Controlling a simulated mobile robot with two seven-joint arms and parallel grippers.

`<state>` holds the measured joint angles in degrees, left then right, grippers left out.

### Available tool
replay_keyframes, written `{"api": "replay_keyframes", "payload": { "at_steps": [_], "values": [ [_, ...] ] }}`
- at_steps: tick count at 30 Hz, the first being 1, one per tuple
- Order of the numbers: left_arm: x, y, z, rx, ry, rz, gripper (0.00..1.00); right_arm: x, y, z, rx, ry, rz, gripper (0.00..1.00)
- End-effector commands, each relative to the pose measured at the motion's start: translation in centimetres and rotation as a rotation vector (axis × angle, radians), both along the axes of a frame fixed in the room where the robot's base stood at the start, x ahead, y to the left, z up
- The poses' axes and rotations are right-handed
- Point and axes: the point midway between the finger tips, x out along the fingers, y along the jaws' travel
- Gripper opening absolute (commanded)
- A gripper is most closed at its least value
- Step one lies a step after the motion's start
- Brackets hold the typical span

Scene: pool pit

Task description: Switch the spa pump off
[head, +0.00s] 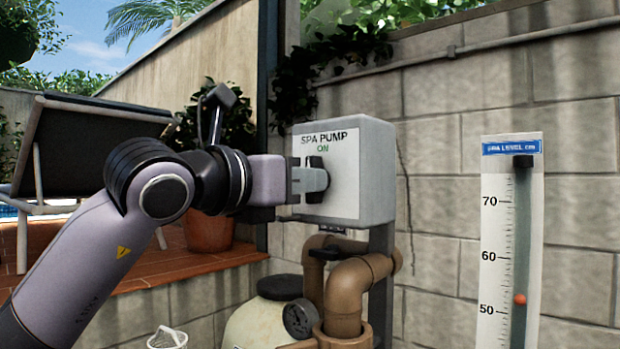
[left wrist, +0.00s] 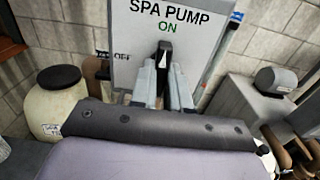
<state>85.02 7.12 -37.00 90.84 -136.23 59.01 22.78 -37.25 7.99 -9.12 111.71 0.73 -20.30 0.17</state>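The spa pump switch box (head: 377,165) is a pale grey box on a post. Its white front plate reads "SPA PUMP" and "ON", and it carries a black upright knob (head: 315,163). In the left wrist view the knob (left wrist: 163,56) points up below the green "ON", and an "OFF" mark (left wrist: 121,57) shows at the plate's lower left. My left gripper (head: 312,181) is at the knob, one finger on each side of it, with little or no gap showing. The fingers hide the knob's middle. My right gripper is not in view.
Brown pipes (head: 345,285) and a cream tank (head: 262,322) stand below the box. A spa level gauge (head: 510,240) is on the block wall at the right. A lounger (head: 85,145) and a potted plant (head: 208,228) stand behind my left arm.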

Motion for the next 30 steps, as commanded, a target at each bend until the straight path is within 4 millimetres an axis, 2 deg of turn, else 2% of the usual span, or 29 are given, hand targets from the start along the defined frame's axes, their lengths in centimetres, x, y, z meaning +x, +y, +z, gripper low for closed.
{"api": "replay_keyframes", "payload": {
  "at_steps": [15, 21, 30],
  "values": [
    [0.0, 0.0, -0.2, -0.025, 0.024, -0.001, 0.00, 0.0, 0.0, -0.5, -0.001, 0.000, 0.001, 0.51],
    [-0.1, 0.0, -0.4, -0.211, 0.210, -0.002, 0.00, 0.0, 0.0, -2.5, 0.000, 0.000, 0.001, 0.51],
    [-0.1, -0.1, -0.3, -0.505, 0.505, -0.003, 0.00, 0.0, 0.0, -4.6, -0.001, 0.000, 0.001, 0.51]
  ]
}}
